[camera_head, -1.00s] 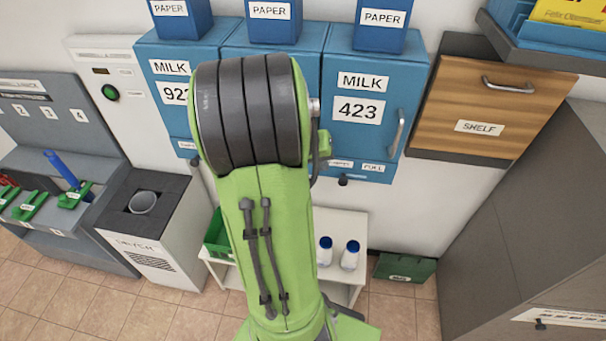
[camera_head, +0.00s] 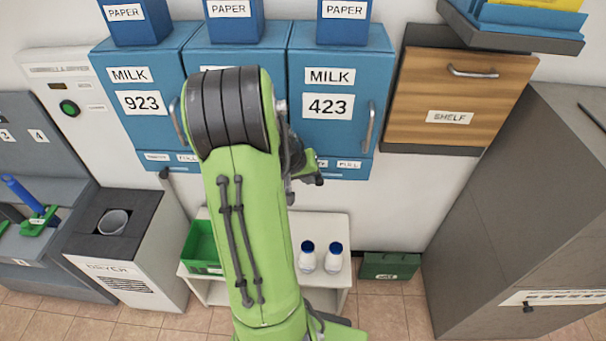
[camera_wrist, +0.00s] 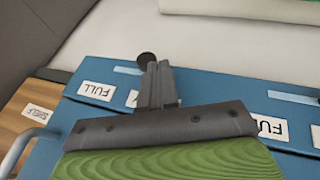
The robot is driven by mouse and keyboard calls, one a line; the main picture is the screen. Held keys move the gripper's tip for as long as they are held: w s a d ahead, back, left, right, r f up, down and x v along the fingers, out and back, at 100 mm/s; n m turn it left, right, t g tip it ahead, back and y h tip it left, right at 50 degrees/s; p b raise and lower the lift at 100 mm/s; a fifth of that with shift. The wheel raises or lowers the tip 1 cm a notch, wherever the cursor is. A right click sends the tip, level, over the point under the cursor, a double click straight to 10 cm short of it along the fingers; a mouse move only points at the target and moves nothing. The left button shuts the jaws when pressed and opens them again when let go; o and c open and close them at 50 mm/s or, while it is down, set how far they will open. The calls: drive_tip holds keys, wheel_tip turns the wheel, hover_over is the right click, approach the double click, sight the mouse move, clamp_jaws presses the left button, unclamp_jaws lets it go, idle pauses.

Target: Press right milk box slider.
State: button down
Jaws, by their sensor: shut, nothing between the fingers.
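The right milk box (camera_head: 328,130) is blue, with MILK and 423 labels and a handle at its right. Its slider is a black round knob (camera_head: 319,180) under its bottom edge, near the EMPTY label. My gripper (camera_head: 304,166) is shut and empty at the box's lower left, mostly behind my arm. In the wrist view the box appears upside down. There the slider knob (camera_wrist: 147,60) shows just beyond the tips of my shut gripper (camera_wrist: 158,78). I cannot tell whether they touch. My fingers partly cover the label beside FULL (camera_wrist: 96,91).
Milk box 923 (camera_head: 145,125) is to the left. The wooden SHELF box (camera_head: 455,105) is at the right, beside a tall grey cabinet (camera_head: 515,210). Below, a white cart (camera_head: 325,228) holds a green crate (camera_head: 203,245) and two white bottles (camera_head: 320,258).

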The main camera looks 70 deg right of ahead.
drive_tip(key=shift+s, duration=0.1)
drive_tip(key=s, duration=0.3)
drive_tip(key=s+d+b, duration=0.1)
drive_tip(key=s, duration=0.2)
drive_tip(key=shift+s+d, duration=0.15)
drive_tip(key=shift+d, duration=0.05)
